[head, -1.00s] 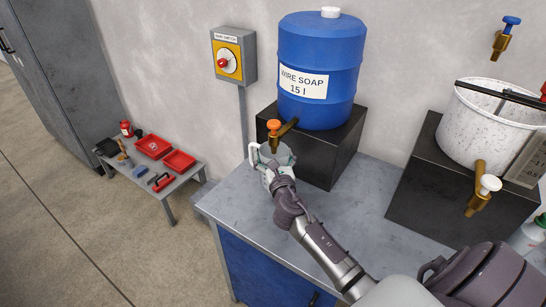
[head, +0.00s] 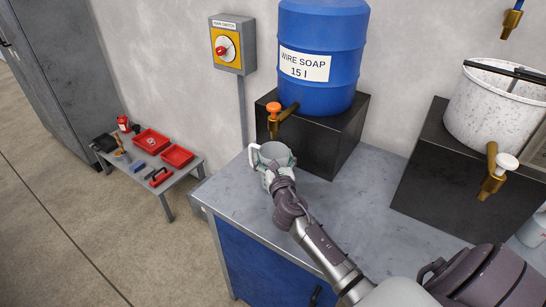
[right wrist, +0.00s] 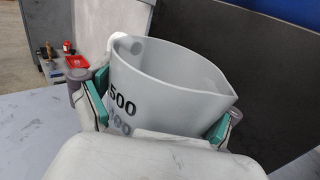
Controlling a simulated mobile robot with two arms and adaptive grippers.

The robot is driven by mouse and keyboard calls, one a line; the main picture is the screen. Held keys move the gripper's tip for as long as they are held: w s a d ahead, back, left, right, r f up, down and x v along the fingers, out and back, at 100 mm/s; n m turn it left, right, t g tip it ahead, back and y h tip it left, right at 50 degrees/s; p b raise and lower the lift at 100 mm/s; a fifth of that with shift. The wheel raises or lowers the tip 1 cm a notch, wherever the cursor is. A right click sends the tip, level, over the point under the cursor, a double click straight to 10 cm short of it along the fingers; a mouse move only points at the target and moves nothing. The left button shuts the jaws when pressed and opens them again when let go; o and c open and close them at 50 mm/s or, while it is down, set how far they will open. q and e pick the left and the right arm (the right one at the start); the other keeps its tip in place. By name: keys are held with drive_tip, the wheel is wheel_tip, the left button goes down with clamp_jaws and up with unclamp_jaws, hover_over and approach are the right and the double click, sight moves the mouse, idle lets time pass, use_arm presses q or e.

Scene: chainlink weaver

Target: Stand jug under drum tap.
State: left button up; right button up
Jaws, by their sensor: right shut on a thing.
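The pale grey jug (head: 273,153) is upright in my right gripper (head: 277,172), its handle to the left in the head view. In the right wrist view the jug (right wrist: 170,80) shows an open top, a spout at the right and a printed 500. Teal finger pads close on both its sides. The drum tap (head: 282,118), brass with an orange handle, comes from the blue drum (head: 322,35) marked WIRE SOAP. The jug appears just below and in front of the tap in the picture. I cannot tell whether its base touches the bench. My left gripper is out of view.
The drum stands on a black block (head: 330,140) on the grey bench (head: 370,210). To the right, a speckled white pot (head: 490,115) with a white-handled tap (head: 495,170) stands on another black block (head: 430,190). A low table (head: 185,178) with red trays is at left.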

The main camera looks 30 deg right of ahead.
drive_tip(key=shift+f+b, duration=0.4)
drive_tip(key=shift+f, duration=0.15)
drive_tip(key=o, duration=1)
drive_tip(key=v, duration=1.2)
